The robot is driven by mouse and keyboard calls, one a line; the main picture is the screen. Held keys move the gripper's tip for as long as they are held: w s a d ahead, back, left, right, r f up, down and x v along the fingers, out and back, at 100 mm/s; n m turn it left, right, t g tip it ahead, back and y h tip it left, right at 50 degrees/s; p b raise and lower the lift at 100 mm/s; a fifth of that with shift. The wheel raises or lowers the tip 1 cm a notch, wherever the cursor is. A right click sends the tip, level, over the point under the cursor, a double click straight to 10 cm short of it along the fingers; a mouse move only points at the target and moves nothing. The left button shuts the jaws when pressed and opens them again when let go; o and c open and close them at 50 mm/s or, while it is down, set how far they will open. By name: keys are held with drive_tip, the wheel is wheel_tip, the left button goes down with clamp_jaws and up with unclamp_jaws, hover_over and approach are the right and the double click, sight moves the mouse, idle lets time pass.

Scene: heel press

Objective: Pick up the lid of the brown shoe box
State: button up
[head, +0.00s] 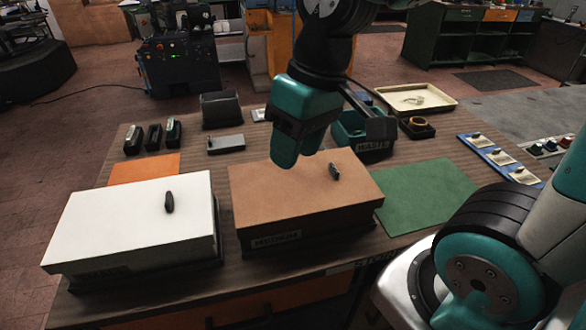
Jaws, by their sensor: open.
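The brown shoe box (300,232) stands on the table with a label on its front that appears to read "MEDIUM". Its flat brown lid (275,195) lies on top, with a small dark upright knob (334,172) right of the middle. My gripper (298,150) is in the head view above the back part of the lid, left of the knob and apart from it. It holds nothing that I can see. Its fingertips are partly hidden by its own teal body.
A white-lidded box (135,220) stands close on the left. A green mat (430,195) lies on the right, an orange mat (145,168) behind left. A teal bin marked "WASTE" (372,148), a cream tray (415,97) and a dark block (220,108) stand behind.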

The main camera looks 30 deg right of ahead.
drive_tip(key=w+d+m+h, duration=0.1)
drive_tip(key=w+d+m, duration=0.2)
drive_tip(key=w+d, duration=0.3)
drive_tip(key=m+h+p, duration=0.1)
drive_tip(key=m+h, duration=0.1)
drive_tip(key=m, duration=0.2)
hover_over(334, 165)
drive_tip(key=f, duration=0.1)
drive_tip(key=shift+g, duration=0.3)
wheel_tip(334, 165, down, 11)
drive_tip(key=shift+f+p, duration=0.1)
drive_tip(key=shift+p, duration=0.9)
drive_tip(key=shift+f+p, duration=1)
drive_tip(key=shift+f, duration=1.95)
clamp_jaws()
